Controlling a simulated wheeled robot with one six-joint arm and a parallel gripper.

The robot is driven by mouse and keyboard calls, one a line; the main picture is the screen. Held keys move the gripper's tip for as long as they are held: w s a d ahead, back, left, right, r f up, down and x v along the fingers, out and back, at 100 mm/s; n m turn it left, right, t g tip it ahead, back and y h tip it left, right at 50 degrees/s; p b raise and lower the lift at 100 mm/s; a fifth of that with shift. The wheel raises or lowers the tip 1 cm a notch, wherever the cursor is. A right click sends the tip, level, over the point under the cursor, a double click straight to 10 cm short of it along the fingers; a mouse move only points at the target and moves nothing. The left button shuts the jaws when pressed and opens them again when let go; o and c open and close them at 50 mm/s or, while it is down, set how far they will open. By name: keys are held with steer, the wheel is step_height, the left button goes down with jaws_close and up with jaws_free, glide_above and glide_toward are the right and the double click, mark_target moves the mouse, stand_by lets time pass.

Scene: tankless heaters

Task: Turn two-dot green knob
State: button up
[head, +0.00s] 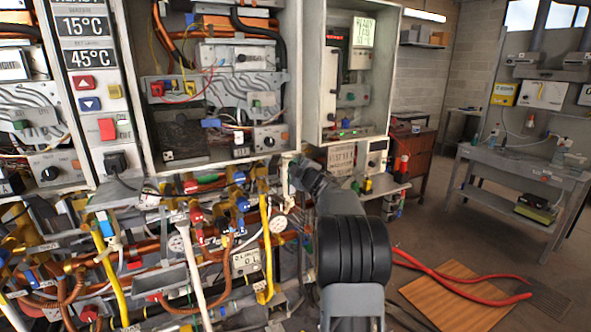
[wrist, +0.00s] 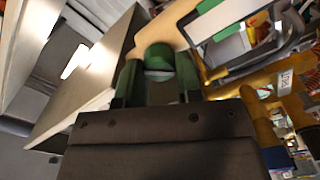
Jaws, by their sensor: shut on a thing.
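A green knob (wrist: 158,56) shows at the upper middle of the wrist view, just beyond my gripper's dark body. My gripper (wrist: 158,80) is shut on this green knob, with a finger on either side of it. I cannot make out any dots on the knob. In the head view my gripper (head: 294,176) reaches the pipework just below the right side of the large open heater cabinet (head: 146,95). There my arm and gripper hide the knob.
Copper pipes, yellow pipes (head: 265,235) and valves crowd the area left of my arm. A smaller open cabinet (head: 325,85) hangs above right. A red hose (head: 460,284) and a wooden board (head: 450,300) lie on the floor at right. A workbench (head: 525,172) stands farther back.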

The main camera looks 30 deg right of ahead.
steer(key=o, duration=0.9)
steer(key=shift+o, duration=0.2)
steer(key=s+a+b, duration=0.2)
steer(key=s, duration=1.1)
steer(key=shift+s, duration=0.35)
